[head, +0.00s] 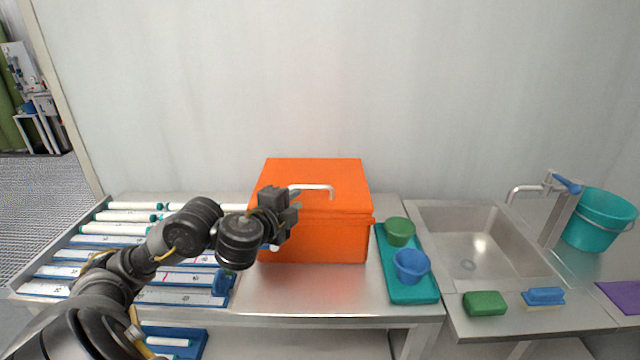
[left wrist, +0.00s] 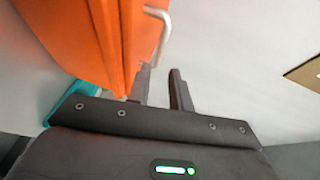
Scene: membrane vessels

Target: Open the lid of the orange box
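The orange box (head: 325,240) stands on the metal bench with its lid (head: 315,175) down on it. A pale bent metal handle (head: 318,187) shows at the lid's front; it also shows in the left wrist view (left wrist: 163,35). My left gripper (head: 296,205) is at the box's front left, close to the handle's left end, and hides part of the box. In the left wrist view my left gripper (left wrist: 161,82) has its fingers apart with nothing between them. The handle lies just past the fingertips there. My right gripper is not in view.
A teal tray (head: 412,293) with a green bowl (head: 399,231) and a blue cup (head: 410,265) is right of the box. Further right are a sink (head: 475,245) and a teal bucket (head: 598,218). White tubes in racks (head: 180,295) fill the left. Bare bench lies before the box.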

